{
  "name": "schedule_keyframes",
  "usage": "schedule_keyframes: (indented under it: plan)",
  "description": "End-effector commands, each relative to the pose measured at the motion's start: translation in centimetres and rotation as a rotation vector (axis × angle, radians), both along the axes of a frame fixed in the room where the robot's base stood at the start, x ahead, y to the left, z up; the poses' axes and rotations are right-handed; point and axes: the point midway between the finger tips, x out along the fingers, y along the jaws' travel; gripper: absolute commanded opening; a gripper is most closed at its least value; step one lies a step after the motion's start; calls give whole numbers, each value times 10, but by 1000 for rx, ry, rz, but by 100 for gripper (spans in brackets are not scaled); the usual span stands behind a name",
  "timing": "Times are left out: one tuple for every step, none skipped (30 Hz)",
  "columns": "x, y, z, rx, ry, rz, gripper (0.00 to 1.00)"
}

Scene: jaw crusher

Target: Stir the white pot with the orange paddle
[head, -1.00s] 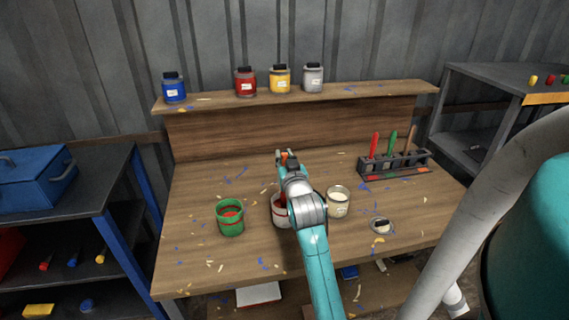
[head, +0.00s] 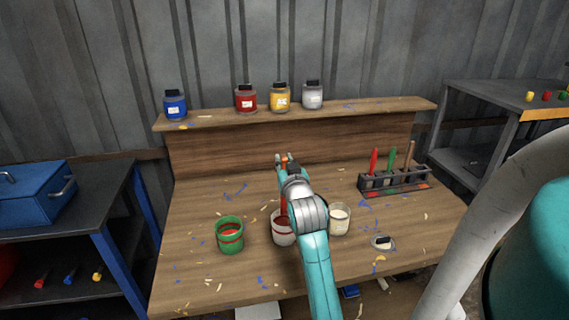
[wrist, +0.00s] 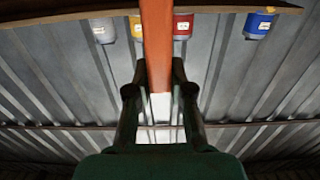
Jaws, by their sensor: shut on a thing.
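My gripper (head: 286,160) is shut on the orange paddle (wrist: 157,45), which runs between its fingers in the wrist view. My arm covers part of this pot. A green pot (head: 230,243) with red contents stands to its left. A pale pot (head: 340,220) with cream contents stands to its right.
A rack (head: 394,181) with red, green and brown handles stands at the right. A small round lid (head: 382,243) lies at the front right. Several jars, one blue (head: 175,106), stand on the raised shelf (head: 210,118). Shavings litter the bench (head: 190,270).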

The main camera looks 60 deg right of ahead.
Motion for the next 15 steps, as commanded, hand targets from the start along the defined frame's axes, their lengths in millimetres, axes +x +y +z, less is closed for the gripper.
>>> schedule_keyframes:
  plan:
    - [0, 0, 0, 0, 0, 0, 0]
    - [0, 0, 0, 0, 0, 0, 0]
    - [0, 0, 0, 0, 0, 0, 0]
    - [0, 0, 0, 0, 0, 0, 0]
    - [0, 0, 0, 0, 0, 0, 0]
    - [0, 0, 0, 0, 0, 0, 0]
    - [0, 0, 0, 0, 0, 0, 0]
    - [0, 0, 0, 0, 0, 0, 0]
    - [0, 0, 2, -1, -1, 0, 0]
    - [0, 0, 4, -2, -1, 0, 0]
    - [0, 0, 6, -2, -2, 0, 0]
    - [0, 0, 9, -3, -3, 0, 0]
    - [0, 0, 12, -2, -3, 0, 0]
    - [0, 0, 15, -2, -3, 0, 0]
    - [0, 0, 18, -2, -3, 0, 0]
